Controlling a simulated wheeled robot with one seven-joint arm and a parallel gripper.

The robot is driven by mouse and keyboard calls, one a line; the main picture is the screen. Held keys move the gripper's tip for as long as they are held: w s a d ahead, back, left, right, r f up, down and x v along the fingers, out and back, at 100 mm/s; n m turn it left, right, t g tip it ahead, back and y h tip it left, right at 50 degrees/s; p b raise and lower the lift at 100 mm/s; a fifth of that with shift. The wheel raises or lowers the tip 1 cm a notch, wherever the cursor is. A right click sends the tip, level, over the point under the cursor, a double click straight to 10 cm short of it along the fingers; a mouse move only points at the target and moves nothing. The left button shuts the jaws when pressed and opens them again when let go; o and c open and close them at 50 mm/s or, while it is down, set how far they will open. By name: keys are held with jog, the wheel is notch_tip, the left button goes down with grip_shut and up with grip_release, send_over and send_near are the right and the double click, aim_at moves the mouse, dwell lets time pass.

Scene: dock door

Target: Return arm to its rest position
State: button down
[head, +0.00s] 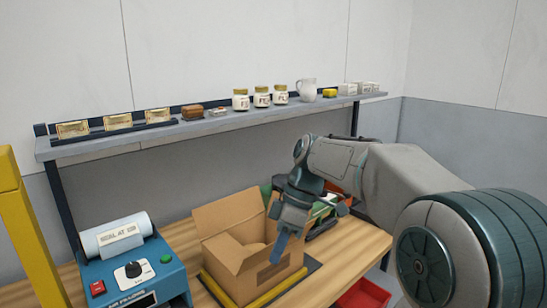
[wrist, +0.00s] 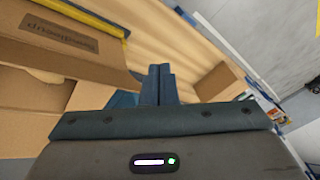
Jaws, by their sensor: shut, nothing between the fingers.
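My gripper (head: 279,247) hangs down over the front right side of the open cardboard box (head: 229,258) in the head view. In the wrist view my gripper (wrist: 159,84) shows its two fingers pressed together with nothing between them. The box also shows in the wrist view (wrist: 58,62), with printed lettering on its side. My arm reaches in from the right and is bent at the elbow. It hides part of the bench behind it.
A sealing machine (head: 136,267) stands left of the box on the wooden bench (head: 346,252). A shelf (head: 225,124) above carries jars, a white jug (head: 306,90) and small packs. A yellow post (head: 30,230) stands at left. A red bin (head: 363,294) sits below the bench's right side.

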jog(key=s+d+f+m+t+h, duration=0.2)
jog(key=s+d+f+m+t, duration=0.1)
jog(key=s+d+m, duration=0.4)
jog(key=s+d+f+m+t+h, duration=0.2)
jog(key=s+d+f+m, duration=0.4)
jog(key=s+m, duration=0.3)
jog(key=shift+s+d+f+m+t, duration=0.2)
jog(key=shift+s+d+m+t, duration=0.25)
jog(key=shift+d, duration=0.2)
